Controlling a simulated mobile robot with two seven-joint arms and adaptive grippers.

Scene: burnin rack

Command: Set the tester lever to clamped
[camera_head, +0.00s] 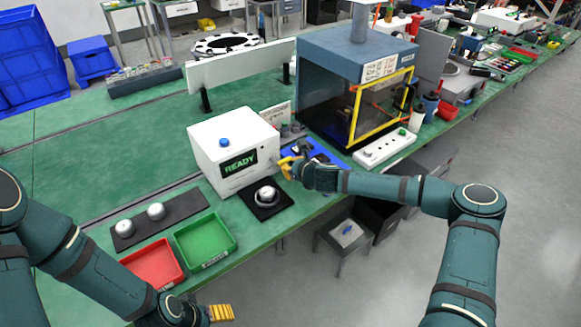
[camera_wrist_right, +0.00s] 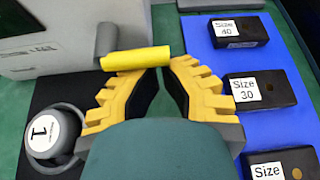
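The tester is a white box (camera_head: 222,176) with a blue button on top and a green READY display. Its lever (camera_wrist_right: 136,59) has a yellow handle on a grey hub and lies crosswise in the right wrist view. Nothing shows between the fingers. My left gripper (camera_head: 222,313) is low at the table's front edge, seen from the side.
Black size blocks (camera_wrist_right: 256,91) lie on a blue mat (camera_wrist_right: 203,58) to the right. Red (camera_head: 154,265) and green (camera_head: 206,242) trays stand at front left. A yellow-framed chamber (camera_head: 330,95) stands behind.

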